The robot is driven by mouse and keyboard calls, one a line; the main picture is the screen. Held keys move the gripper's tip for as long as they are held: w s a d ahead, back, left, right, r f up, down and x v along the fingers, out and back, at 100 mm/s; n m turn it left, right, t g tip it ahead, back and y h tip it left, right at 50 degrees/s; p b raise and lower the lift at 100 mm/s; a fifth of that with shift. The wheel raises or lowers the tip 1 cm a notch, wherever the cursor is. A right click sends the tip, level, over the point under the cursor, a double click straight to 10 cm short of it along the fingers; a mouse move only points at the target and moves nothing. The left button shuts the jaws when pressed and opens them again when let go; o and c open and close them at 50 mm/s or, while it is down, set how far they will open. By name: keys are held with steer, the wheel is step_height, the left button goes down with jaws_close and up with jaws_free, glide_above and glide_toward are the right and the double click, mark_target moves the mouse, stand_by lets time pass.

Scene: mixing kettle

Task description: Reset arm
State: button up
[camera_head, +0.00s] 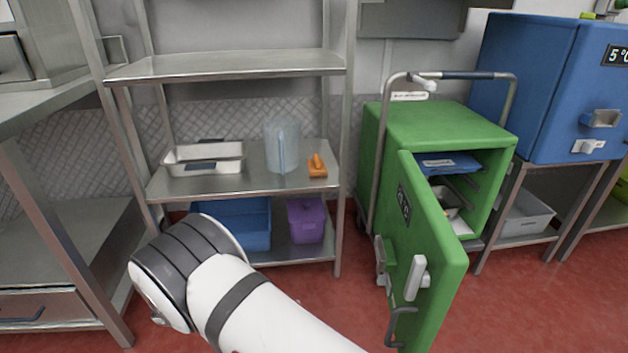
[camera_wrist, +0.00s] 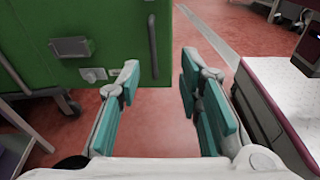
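My arm (camera_head: 240,290), white with dark bands, crosses the lower middle of the head view, bent at a joint in front of the shelf rack. My gripper is out of sight in the head view. A green cabinet door (camera_wrist: 115,45) with a latch is beyond the fingers in the wrist view, with no contact visible.
The green cabinet (camera_head: 430,125) stands at centre right with its door (camera_head: 440,265) swung open. A metal shelf rack (camera_head: 225,68) holds a clear jug (camera_head: 282,148), a metal tray (camera_head: 204,158) and bins. A blue cabinet (camera_head: 530,80) stands right. Red floor (camera_head: 530,310) is clear at lower right.

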steer(key=d+r+m+g+y, duration=0.2)
steer(key=d+r+m+y, duration=0.15)
steer(key=r, duration=0.45)
steer(key=d+r+m+g+y, duration=0.2)
steer(key=d+r, duration=0.3)
steer(key=r, duration=0.3)
steer(key=s+d+r+m+g+y, duration=0.1)
steer(key=s+d+r+m+y, duration=0.35)
steer(key=d+r, duration=0.5)
steer(key=s+d+r+m+t+y, duration=0.1)
steer(key=s+d+r+m+y, duration=0.35)
steer(key=s, duration=0.55)
steer(key=s+d+f+m+t+y, duration=0.2)
steer(key=s+m+t, duration=0.15)
steer(key=s, duration=0.85)
step_height(320, 180, up, 36)
steer(key=t+p, duration=0.4)
steer(key=p, duration=3.1)
steer(key=shift+d+r, duration=0.25)
steer(key=shift+d, duration=0.05)
